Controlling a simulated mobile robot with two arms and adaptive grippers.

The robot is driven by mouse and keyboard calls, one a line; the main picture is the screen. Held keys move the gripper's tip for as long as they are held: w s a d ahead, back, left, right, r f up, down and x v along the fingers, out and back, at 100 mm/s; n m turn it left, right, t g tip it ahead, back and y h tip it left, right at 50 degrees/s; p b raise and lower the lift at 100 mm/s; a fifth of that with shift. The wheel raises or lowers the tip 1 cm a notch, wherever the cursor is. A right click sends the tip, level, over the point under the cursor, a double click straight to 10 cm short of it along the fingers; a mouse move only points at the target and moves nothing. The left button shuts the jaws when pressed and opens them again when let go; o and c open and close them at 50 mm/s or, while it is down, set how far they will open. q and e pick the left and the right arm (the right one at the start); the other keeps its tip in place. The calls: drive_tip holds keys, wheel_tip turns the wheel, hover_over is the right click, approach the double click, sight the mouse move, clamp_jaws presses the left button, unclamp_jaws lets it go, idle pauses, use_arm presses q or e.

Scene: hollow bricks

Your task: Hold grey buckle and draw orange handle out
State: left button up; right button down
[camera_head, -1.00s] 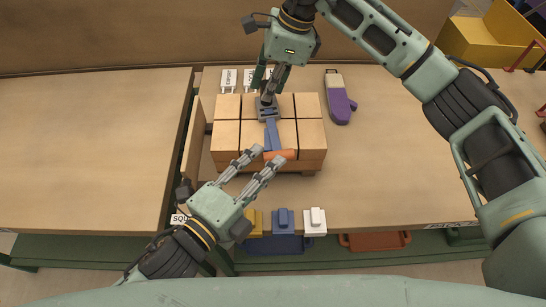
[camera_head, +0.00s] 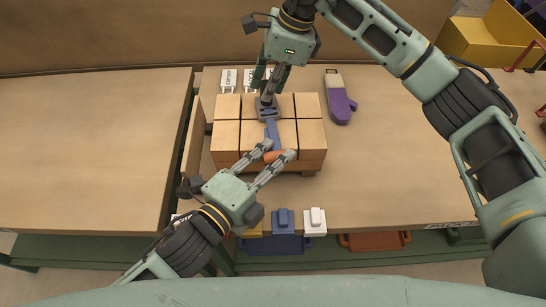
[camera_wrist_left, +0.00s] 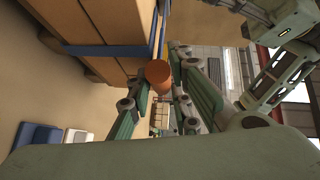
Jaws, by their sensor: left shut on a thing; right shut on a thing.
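A block of tan bricks (camera_head: 226,138) stands on the table with a blue strap (camera_head: 272,130) running over its middle. The grey buckle (camera_head: 266,111) sits on top of the block on the strap. My right gripper (camera_head: 268,100) comes down from above and is shut on the grey buckle. The orange handle (camera_head: 273,156) is at the near edge of the block, at the strap's end. My left gripper (camera_head: 279,149) is shut on the orange handle, one finger on each side. In the left wrist view the handle's round orange end (camera_wrist_left: 158,73) shows between the fingers.
A purple mitt-shaped thing (camera_head: 339,103) lies right of the block. White labelled tags (camera_head: 229,80) lie behind it. Blue (camera_head: 284,221) and white (camera_head: 315,220) blocks stand at the front edge.

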use_arm(q)
clamp_jaws()
drive_tip(key=shift+s, duration=0.55)
drive_tip(key=o, duration=0.8)
unclamp_jaws()
drive_tip(key=shift+o, duration=0.2)
drive_tip(key=v, duration=1.2)
drive_tip(key=shift+f, duration=0.1)
